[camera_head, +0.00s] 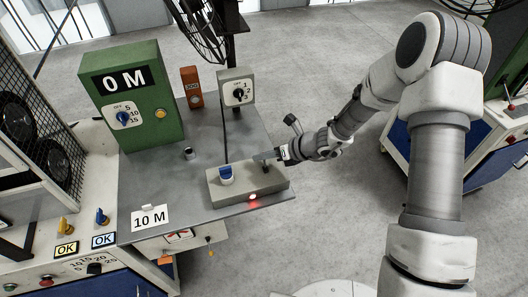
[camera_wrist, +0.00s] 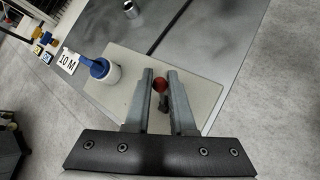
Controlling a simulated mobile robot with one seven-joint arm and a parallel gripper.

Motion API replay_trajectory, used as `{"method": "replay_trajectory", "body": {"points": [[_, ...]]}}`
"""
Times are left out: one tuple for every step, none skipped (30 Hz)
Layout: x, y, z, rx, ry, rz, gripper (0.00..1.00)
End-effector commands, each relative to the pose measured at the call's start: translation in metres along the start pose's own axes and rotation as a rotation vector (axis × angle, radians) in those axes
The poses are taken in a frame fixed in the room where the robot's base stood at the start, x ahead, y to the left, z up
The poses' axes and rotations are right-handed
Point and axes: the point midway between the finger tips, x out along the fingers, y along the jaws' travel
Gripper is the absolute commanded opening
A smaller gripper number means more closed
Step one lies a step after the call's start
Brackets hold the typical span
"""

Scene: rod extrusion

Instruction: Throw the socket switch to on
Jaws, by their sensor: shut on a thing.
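The socket box (camera_head: 232,192) is a flat grey block at the front edge of the grey table. A blue-and-white plug (camera_head: 226,174) stands on its left part; it also shows in the wrist view (camera_wrist: 102,70). A red lamp (camera_head: 252,196) glows on the box's front face and shows red in the wrist view (camera_wrist: 160,84). My gripper (camera_head: 265,156) is over the right part of the box. In the wrist view its fingers (camera_wrist: 161,74) are nearly closed around a small dark switch lever (camera_wrist: 165,101), mostly hidden between them. The lever's exact tilt is unclear.
A green box (camera_head: 145,137) reading "0 M" stands at the back left. A grey dial box (camera_head: 237,87) and an orange box (camera_head: 191,87) are behind. A small metal cup (camera_head: 189,153) and a "10 M" card (camera_head: 150,218) are on the table.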

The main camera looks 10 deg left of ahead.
Motion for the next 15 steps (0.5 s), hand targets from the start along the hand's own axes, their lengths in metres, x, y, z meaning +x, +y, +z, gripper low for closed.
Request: {"method": "replay_trajectory", "body": {"points": [[-0.0002,-0.0005,-0.0001,0.000,0.003,-0.001,0.00],[-0.0001,-0.0007,-0.0002,0.001,0.003,-0.002,0.00],[0.0000,-0.0008,-0.0002,0.001,0.003,-0.002,0.00],[0.0001,-0.0008,-0.0003,0.001,0.003,-0.002,0.00],[0.0002,-0.0008,-0.0003,0.001,0.003,-0.002,0.00],[0.0002,-0.0009,-0.0003,0.001,0.003,-0.002,0.00],[0.0002,-0.0009,-0.0003,0.001,0.003,-0.002,0.00],[0.0002,-0.0009,-0.0003,0.001,0.003,-0.002,0.00],[0.0002,-0.0009,-0.0003,0.001,0.003,-0.002,0.00],[0.0002,-0.0009,-0.0003,0.001,0.003,-0.002,0.00],[0.0002,-0.0009,-0.0003,0.001,0.003,-0.002,0.00],[0.0002,-0.0009,-0.0003,0.001,0.003,-0.002,0.28],[0.0002,-0.0008,-0.0002,0.001,0.003,-0.002,0.33],[0.0002,-0.0008,-0.0002,0.001,0.003,-0.002,0.38],[0.0002,-0.0007,-0.0002,0.001,0.002,-0.001,0.46]]}}
